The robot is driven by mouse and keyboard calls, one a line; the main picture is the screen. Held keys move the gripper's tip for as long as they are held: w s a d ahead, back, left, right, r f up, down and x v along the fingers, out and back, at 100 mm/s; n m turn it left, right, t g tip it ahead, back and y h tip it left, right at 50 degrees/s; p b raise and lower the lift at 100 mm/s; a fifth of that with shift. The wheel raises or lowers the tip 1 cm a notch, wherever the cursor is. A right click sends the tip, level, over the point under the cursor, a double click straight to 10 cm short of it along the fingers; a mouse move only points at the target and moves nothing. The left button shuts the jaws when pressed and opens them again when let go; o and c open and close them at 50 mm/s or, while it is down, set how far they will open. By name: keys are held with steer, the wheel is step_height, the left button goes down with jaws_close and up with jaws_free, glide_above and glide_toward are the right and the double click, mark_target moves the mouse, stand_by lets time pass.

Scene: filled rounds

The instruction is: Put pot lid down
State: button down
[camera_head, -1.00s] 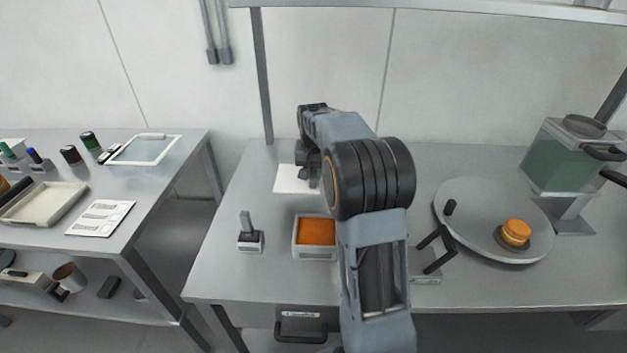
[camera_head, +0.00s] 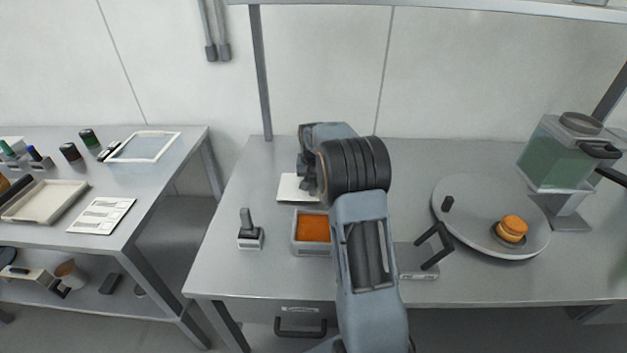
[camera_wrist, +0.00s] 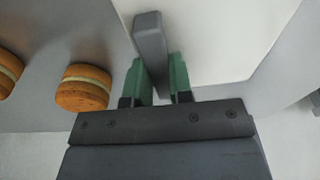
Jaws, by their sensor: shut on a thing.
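The pot lid is a flat white square plate (camera_head: 290,188) with a grey upright bar handle (camera_wrist: 150,45). In the wrist view its white face (camera_wrist: 215,35) fills the upper right. My gripper (camera_wrist: 161,72) has its green fingers shut on either side of the handle. In the head view my gripper (camera_head: 309,186) is partly hidden by my arm, above the far middle of the table. The open pot (camera_head: 296,246), a pale square box with orange filling, stands nearer the front. Whether the lid touches the table is unclear.
Orange filled rounds (camera_wrist: 82,88) lie left of the lid in the wrist view. A grey stamp-like tool (camera_head: 249,236) stands left of the pot. A round turntable (camera_head: 470,205) with a stacked round (camera_head: 512,228) and a green-tinted dispenser (camera_head: 556,160) are at right. Table left of the lid looks clear.

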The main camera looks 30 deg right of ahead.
steer(key=shift+f, duration=0.1)
steer(key=c, duration=1.5)
jaws_free()
steer(key=shift+f, duration=0.1)
steer(key=o, duration=0.5)
step_height(320, 180, up, 12)
steer(key=s, duration=0.1)
steer(key=s+a+r+n, duration=0.2)
steer(key=s+a+r, duration=0.1)
steer(key=s+a, duration=0.35)
steer(key=s+a+f+n+t, duration=0.1)
steer(key=s+a, duration=0.2)
steer(key=s, duration=0.3)
steer(key=s+a+f+n, duration=0.1)
steer(key=s+a+f, duration=0.1)
steer(key=s, duration=0.5)
steer(key=s+a+f+n+t, duration=0.1)
steer(key=s+a+f+n, duration=0.1)
steer(key=s+a, duration=0.2)
steer(key=shift+s+a+f+t+y, duration=0.1)
steer(key=shift+s+a+t+y, duration=0.1)
steer(key=shift+s, duration=0.65)
steer(key=shift+s+a+t+y, duration=0.1)
steer(key=shift+s+a, duration=0.05)
steer(key=shift+s, duration=0.65)
